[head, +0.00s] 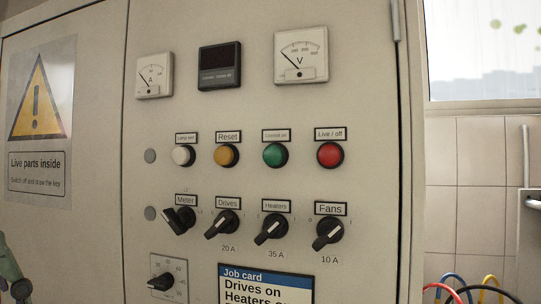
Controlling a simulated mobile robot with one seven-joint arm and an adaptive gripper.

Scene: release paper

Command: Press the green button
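The green button (275,155) is a round domed button in a dark ring, on the front of a beige control cabinet (350,90). It sits in a row of buttons, between the yellow and the red one, with a small label above that seems to read "Control on". Nothing covers it. A grey-green jointed piece with a dark tip (12,272) shows at the lower left edge, cut off by the frame. It seems to be the end of my arm, far to the left of and below the button. Whether its fingers are open or shut does not show.
A white (183,155), a yellow (226,155) and a red button (330,154) share the row. Several black rotary switches (271,229) stick out below. A job card (265,285) is under them. Coloured cables (470,285) hang at the lower right. Space before the buttons looks clear.

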